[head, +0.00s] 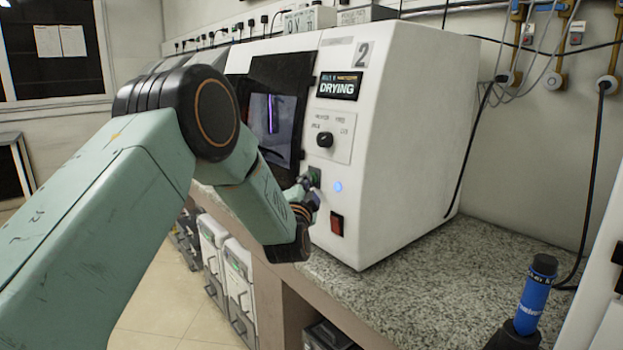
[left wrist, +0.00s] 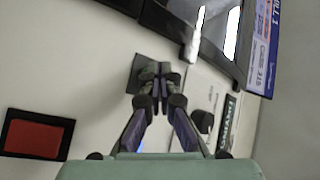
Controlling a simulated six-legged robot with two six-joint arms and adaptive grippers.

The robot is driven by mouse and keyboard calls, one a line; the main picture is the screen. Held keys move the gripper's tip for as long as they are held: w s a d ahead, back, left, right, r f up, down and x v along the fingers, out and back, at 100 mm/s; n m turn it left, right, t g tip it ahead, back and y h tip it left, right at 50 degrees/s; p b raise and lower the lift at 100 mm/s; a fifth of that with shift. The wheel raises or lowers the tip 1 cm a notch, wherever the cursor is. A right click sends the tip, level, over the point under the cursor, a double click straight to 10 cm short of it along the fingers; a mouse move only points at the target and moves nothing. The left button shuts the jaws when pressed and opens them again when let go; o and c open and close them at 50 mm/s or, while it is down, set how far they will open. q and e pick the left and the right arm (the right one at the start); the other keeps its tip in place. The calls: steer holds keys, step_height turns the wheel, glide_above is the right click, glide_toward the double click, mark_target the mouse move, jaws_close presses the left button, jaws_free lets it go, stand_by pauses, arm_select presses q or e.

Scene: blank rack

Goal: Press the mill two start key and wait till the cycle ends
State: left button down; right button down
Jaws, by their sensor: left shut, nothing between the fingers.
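Mill two (head: 400,130) is the white machine marked "2" on the bench, and its display (head: 339,86) reads "DRYING". A purple-lit strip shows behind its dark window (head: 272,113). The start key (head: 315,175) looks like the small dark green square on the front, partly hidden by my left gripper (head: 309,186). In the left wrist view my left gripper (left wrist: 158,72) is shut and empty, its tips in front of a dark square plate (left wrist: 144,66). I cannot tell if they touch it. My right gripper is out of view.
On the mill's front are a black knob (head: 324,140), a lit blue lamp (head: 338,186) and a red switch (head: 337,224). A blue cylinder with a black top (head: 533,300) stands at the lower right. The granite worktop (head: 440,275) right of the mill is clear.

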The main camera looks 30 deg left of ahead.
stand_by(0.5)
arm_select(q)
steer(key=shift+s+a+p, duration=0.25)
steer(key=shift+s+p, duration=0.25)
steer(key=shift+s, duration=0.15)
steer(key=shift+s+a+r+p, duration=0.1)
steer(key=shift+s+a+p, duration=0.2)
steer(key=shift+s+p, duration=0.35)
steer(key=shift+s+a+p, duration=0.35)
steer(key=shift+s+p, duration=0.05)
steer(key=shift+s, duration=0.5)
steer(key=shift+s+a+r+p, duration=0.1)
steer(key=shift+s+a+p, duration=0.2)
steer(key=shift+s+p, duration=0.35)
steer(key=shift+f, duration=0.1)
